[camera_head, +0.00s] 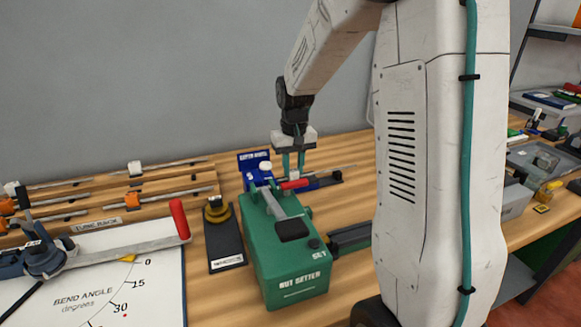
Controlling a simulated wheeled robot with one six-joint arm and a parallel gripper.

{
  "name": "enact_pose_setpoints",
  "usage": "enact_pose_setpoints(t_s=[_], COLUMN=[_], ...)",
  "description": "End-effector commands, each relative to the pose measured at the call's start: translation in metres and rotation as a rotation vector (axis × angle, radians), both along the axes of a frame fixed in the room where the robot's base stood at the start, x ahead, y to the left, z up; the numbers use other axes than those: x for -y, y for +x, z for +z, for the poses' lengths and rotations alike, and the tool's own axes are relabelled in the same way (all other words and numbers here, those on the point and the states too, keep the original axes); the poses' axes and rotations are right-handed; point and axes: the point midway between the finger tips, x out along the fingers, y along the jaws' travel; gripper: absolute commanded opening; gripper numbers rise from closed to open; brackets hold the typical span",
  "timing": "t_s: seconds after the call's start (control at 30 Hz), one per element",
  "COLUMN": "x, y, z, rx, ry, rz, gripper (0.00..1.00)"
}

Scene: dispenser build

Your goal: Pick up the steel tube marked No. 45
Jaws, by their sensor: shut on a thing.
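My gripper (293,162) points down behind the green nut setter, above the far part of the bench. Its teal fingers are shut on a thin grey steel tube (347,167), which shows to the right of the fingers. The tube lies low, over or in a dark blue and black fixture (328,178); I cannot tell whether they touch. The fingertips are partly hidden behind the red-tipped lever of the nut setter (290,262). No marking on the tube can be read from here.
A wooden tube rack (185,183) with several thin rods and orange clips stands at the left. In front are a bend-angle board (150,290) with a red-handled lever and a black stand (225,240). Grey bins (515,190) stand at the right, beyond my arm.

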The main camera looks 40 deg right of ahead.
Motion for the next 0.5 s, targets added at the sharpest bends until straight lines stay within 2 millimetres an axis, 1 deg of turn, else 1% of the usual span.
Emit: enact_pose_setpoints(t_s=[0.23, 0.5], x=[0.014, 0.017], y=[-0.001, -0.001], z=[0.000, 0.000], rx=[0.000, 0.000], ry=[0.000, 0.000], rz=[0.010, 0.013], gripper=[0.04, 0.04])
